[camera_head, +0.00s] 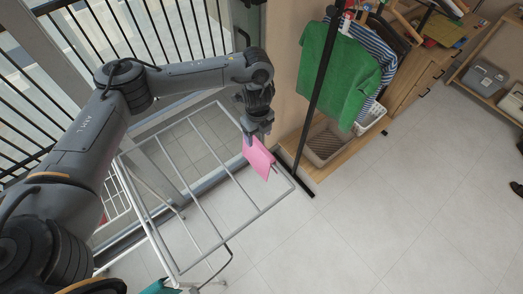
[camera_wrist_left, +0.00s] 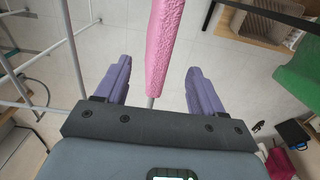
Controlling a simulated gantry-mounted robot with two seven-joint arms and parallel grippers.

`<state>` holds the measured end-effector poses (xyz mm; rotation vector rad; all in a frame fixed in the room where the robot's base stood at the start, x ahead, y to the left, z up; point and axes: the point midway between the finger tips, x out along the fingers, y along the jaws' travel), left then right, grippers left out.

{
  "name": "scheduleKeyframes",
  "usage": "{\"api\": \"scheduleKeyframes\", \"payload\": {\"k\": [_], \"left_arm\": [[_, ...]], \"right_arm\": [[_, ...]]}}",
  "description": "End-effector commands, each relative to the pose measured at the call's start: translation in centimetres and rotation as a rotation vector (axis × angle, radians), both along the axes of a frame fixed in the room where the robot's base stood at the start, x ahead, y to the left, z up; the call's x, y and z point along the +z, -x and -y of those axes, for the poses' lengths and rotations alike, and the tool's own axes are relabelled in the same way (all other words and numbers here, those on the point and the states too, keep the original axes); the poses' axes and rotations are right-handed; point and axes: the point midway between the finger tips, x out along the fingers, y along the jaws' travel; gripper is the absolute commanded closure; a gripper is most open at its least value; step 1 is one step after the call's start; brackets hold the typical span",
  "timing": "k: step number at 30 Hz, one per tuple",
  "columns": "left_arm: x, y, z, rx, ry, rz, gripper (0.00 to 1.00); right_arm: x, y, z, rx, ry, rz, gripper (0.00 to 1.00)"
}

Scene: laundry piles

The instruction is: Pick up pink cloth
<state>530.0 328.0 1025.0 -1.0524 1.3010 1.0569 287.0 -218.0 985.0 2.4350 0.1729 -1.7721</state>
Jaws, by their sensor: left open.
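The pink cloth (camera_head: 259,158) hangs over a bar at the far right corner of the white drying rack (camera_head: 196,192). In the left wrist view the pink cloth (camera_wrist_left: 164,45) is a narrow strip running from the top edge down between the fingers. My left gripper (camera_head: 257,131) is just above the cloth, pointing down. In the wrist view its two purple fingers (camera_wrist_left: 156,82) are spread apart, with the cloth between them and a visible gap on each side. My right gripper is not in view.
A clothes rail with a green sweater (camera_head: 336,72) stands right of the rack, above a wooden shelf with a basket (camera_head: 325,141). A black-railed balcony lies behind the rack. The tiled floor (camera_head: 390,205) at right is clear.

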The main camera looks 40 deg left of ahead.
Motion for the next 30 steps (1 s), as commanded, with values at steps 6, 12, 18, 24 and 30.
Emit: {"api": "scheduleKeyframes", "payload": {"k": [6, 12, 18, 24, 30], "left_arm": [[-3.0, 0.0, 0.1, -0.002, 0.001, -0.001, 0.31], [-4.3, 0.0, 0.2, -0.001, 0.001, 0.001, 0.31], [-6.7, -0.2, 0.4, -0.003, 0.001, 0.001, 0.31], [-8.7, -0.2, 0.3, -0.001, 0.000, 0.001, 0.31], [-8.9, -0.2, 0.3, -0.002, 0.002, 0.003, 0.31]], "right_arm": [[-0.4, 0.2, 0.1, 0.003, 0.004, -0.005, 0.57], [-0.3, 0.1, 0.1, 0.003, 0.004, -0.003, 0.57], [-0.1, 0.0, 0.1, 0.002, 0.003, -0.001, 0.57], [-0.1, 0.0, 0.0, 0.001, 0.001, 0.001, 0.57], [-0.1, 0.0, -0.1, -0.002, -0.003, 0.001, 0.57]]}}
